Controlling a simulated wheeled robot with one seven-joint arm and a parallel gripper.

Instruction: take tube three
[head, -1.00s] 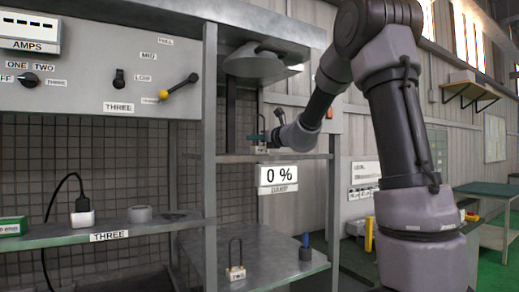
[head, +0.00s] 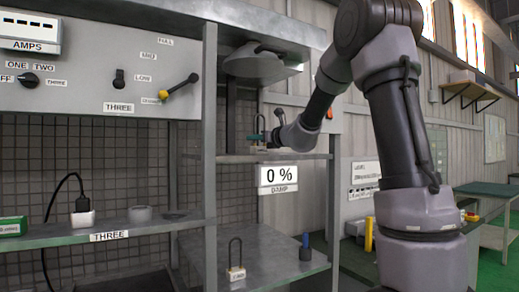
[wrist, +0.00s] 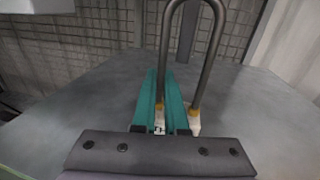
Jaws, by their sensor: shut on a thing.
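A grey metal U-shaped tube (wrist: 211,60) stands upright in the wrist view, with yellowish ends in a pale base. My gripper (wrist: 162,80) has its teal fingers on either side of the tube's left leg and is shut on it. In the head view my gripper (head: 262,139) is small, at the upper shelf under the lamp-like hood. The tube's number is not readable. Whether its base touches the shelf is unclear. Another dark U-shaped tube (head: 236,252) on a pale labelled base stands on the lower shelf.
A grey hood (head: 262,64) hangs above. A blue-topped dark item (head: 305,247) stands on the lower shelf. A metal post (head: 210,150) is left of the gripper. A switch panel (head: 90,70) is further left.

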